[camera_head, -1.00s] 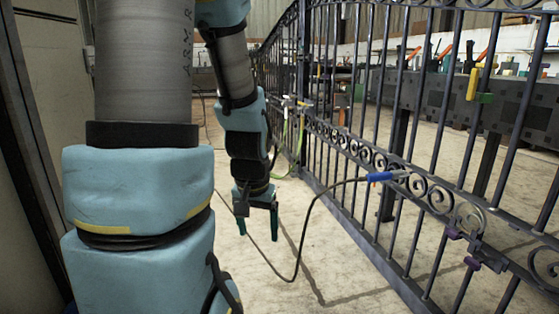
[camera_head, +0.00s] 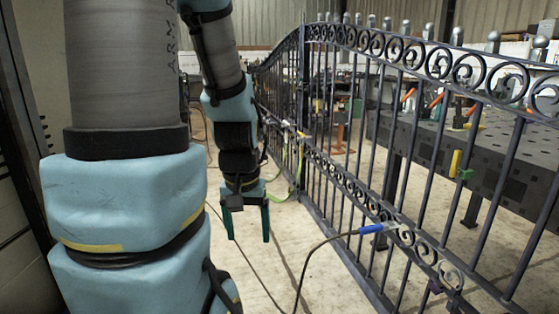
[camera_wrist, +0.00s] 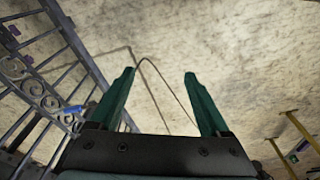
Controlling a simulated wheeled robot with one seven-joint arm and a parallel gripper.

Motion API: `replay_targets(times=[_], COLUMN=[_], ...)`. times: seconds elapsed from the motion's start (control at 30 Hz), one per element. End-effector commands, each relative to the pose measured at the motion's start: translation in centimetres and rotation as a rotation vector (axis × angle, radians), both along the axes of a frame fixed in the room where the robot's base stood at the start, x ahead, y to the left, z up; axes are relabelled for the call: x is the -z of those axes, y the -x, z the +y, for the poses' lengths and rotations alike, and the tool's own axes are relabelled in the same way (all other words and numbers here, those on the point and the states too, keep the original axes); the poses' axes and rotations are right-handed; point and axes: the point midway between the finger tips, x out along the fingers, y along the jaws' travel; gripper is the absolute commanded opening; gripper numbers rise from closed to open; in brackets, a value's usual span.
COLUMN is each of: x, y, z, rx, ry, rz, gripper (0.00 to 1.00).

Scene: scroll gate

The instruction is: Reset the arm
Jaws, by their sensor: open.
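My gripper (camera_head: 247,238) hangs pointing down over the concrete floor, left of the gate in the head view. Its two green fingers are apart, with nothing between them.
A dark iron scroll gate (camera_head: 350,190) runs along the right. A blue-handled tool (camera_head: 373,229) with a dark cable rests at its scroll band; its blue handle (camera_wrist: 73,109) shows in the wrist view. A dark workbench (camera_head: 440,150) stands behind the gate. Floor (camera_head: 260,285) below is mostly clear.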

Motion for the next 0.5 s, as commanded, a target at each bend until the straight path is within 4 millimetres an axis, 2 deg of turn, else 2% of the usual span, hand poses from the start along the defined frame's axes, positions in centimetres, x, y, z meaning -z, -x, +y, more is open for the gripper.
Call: replay_targets(times=[0.03, 0.1, 0.3, 0.5], x=[-3.3, -5.4, -11.4, -15.5], y=[0.0, 0.0, 0.0, 0.0], z=[0.0, 0.0, 0.0, 0.0], rx=[0.0, 0.0, 0.0, 0.0], ry=[0.0, 0.0, 0.0, 0.0], rz=[0.0, 0.0, 0.0, 0.0], gripper=[0.8, 0.8, 0.8, 0.8])
